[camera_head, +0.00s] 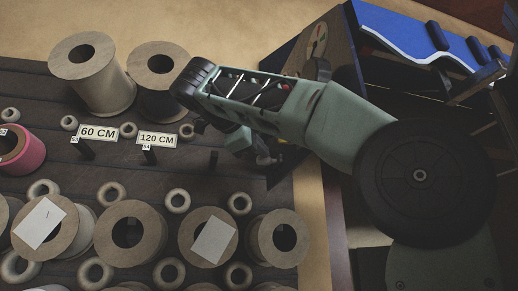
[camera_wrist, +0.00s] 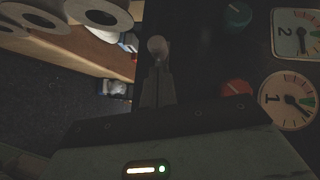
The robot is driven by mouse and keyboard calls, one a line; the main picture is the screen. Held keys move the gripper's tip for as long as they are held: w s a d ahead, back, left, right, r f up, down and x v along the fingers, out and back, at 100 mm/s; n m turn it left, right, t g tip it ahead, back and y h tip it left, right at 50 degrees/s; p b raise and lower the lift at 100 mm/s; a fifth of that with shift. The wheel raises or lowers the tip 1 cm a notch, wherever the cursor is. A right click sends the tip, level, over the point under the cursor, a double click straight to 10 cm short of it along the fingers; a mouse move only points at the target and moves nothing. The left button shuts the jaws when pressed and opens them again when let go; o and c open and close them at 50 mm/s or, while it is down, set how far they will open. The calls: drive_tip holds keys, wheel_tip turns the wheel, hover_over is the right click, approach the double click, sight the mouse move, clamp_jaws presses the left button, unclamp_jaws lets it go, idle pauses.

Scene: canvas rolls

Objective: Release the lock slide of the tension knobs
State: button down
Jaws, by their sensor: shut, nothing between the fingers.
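In the wrist view, my gripper (camera_wrist: 158,76) is shut and empty, its fingers pointing up the picture. A pale rounded knob (camera_wrist: 158,46), perhaps the lock slide's handle, shows right at the fingertips; I cannot tell whether they touch. On the dark panel to the right are a red tension knob (camera_wrist: 237,89) and a teal tension knob (camera_wrist: 237,14). Beside them are dial 1 (camera_wrist: 288,98) and dial 2 (camera_wrist: 297,36).
In the head view, a dark rack (camera_head: 100,160) with several rolls fills the left, with 60 CM (camera_head: 98,134) and 120 CM (camera_head: 157,139) signs. The blue-topped machine (camera_head: 415,25) stands at upper right. Rolls (camera_wrist: 100,14) on a wooden edge lie left of the fingers in the wrist view.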

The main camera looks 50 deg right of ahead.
drive_tip(key=shift+w+d+f, duration=0.15)
drive_tip(key=shift+w+d, duration=0.15)
drive_tip(key=shift+w, duration=0.05)
drive_tip(key=shift+w+d, duration=0.65)
drive_tip(key=shift+w, duration=0.25)
drive_tip(key=shift+w+d, duration=0.65)
drive_tip(key=shift+w, duration=0.25)
drive_tip(key=shift+s, duration=0.15)
